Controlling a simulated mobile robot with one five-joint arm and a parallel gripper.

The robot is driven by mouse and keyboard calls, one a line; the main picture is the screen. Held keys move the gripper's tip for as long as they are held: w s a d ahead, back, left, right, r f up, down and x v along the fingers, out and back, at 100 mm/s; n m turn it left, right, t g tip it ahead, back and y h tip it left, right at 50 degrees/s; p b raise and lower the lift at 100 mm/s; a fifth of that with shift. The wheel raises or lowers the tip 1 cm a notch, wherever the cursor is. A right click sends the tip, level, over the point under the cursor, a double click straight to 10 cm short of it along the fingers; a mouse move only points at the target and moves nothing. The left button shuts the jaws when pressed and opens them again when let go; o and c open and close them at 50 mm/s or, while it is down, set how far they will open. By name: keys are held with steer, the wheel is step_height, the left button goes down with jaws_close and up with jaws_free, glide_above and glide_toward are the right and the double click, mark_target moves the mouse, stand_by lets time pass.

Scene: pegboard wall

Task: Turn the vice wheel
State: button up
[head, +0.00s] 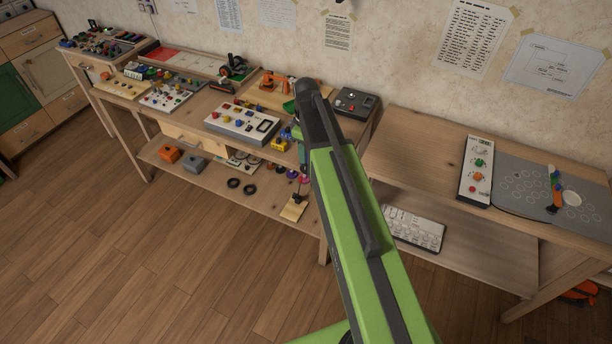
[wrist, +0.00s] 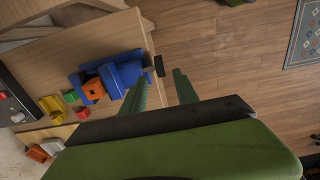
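A blue vice (wrist: 125,74) sits at the table's edge in the wrist view, with an orange block (wrist: 93,90) at its jaws. A small dark part (wrist: 159,66), apparently the vice wheel seen edge-on, sticks out past the table edge. My gripper (wrist: 158,77) is open, its two green fingers apart. The dark part shows in the gap between the fingertips; I cannot tell whether either finger touches it. In the head view my green arm hides most of the vice and gripper.
Red, green and yellow blocks (wrist: 51,106) lie near the vice. A button panel (head: 241,124) and a dark control box (head: 356,103) stand on the bench. A lower shelf (head: 225,186) holds rings and blocks. The floor (head: 150,270) in front is clear.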

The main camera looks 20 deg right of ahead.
mark_target(306, 165)
step_height(306, 165, down, 7)
steer(key=b, duration=0.5)
steer(key=shift+c, duration=0.3)
jaws_close()
